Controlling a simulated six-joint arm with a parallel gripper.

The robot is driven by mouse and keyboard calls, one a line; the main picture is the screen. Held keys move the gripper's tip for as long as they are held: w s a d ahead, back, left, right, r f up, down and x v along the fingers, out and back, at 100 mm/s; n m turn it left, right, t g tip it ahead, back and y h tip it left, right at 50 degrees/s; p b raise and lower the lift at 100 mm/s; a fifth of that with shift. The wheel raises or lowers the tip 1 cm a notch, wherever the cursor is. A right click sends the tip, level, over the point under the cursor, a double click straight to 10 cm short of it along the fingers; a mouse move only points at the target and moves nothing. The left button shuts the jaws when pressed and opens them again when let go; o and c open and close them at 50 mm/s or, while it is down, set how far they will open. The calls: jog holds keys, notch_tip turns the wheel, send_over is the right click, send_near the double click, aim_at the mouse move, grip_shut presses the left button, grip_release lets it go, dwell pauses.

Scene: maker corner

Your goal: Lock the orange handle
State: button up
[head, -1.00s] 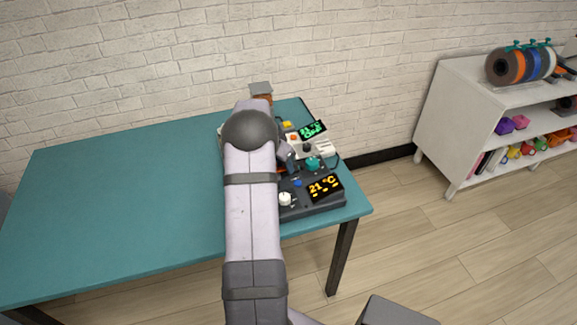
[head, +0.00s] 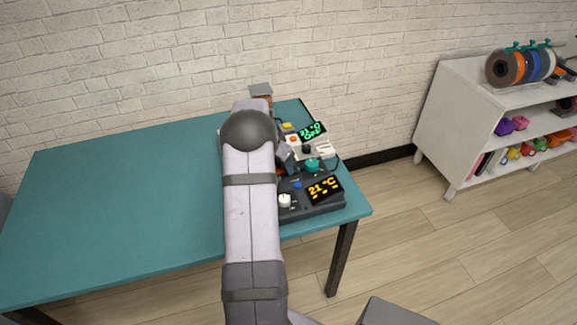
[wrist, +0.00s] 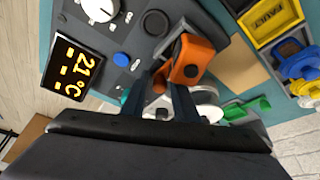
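The orange handle (wrist: 194,60) shows in the wrist view, a blocky orange part with a dark round spot, on the dark device panel (wrist: 119,36). My gripper (wrist: 165,84) is right at it, with two dark fingers a little apart and some orange showing between and beside their tips. I cannot tell whether the fingers press on the handle. In the head view my arm hides most of the handle, and my gripper (head: 286,161) reaches the devices at the table's right end.
The panel carries a white knob (head: 285,201), a blue button (wrist: 121,59) and an amber 21 °C display (head: 324,190). A teal knob (head: 312,165) and a green display (head: 312,131) are behind. Yellow bins (wrist: 268,20) stand nearby. The teal table's (head: 120,210) left side is clear.

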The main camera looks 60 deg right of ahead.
jog(key=shift+p+v, duration=0.3)
jog(key=shift+v, duration=0.65)
jog(key=shift+d+r+p, duration=0.15)
jog(key=shift+r+p, duration=0.4)
jog(key=shift+r, duration=0.6)
jog(key=shift+d+r+p, duration=0.2)
jog(key=shift+r+p, duration=0.35)
jog(key=shift+r, duration=0.55)
jog(key=w+a+r+n+t+y, duration=0.15)
jog(key=w+a+n, duration=0.35)
jog(key=a, duration=0.8)
jog(key=w+a+r+n, duration=0.2)
jog(key=w+a+n, duration=0.3)
jog(key=a, duration=0.8)
jog(key=s+a+n+y, duration=0.1)
jog(key=s+a+n, duration=0.4)
jog(key=a, duration=0.8)
jog(key=s+a+n+y, duration=0.1)
jog(key=s+a+n, duration=0.5)
jog(key=a, duration=0.8)
jog(key=shift+s+f+y, duration=0.25)
jog(key=shift+s+y, duration=0.1)
jog(key=shift+s, duration=0.3)
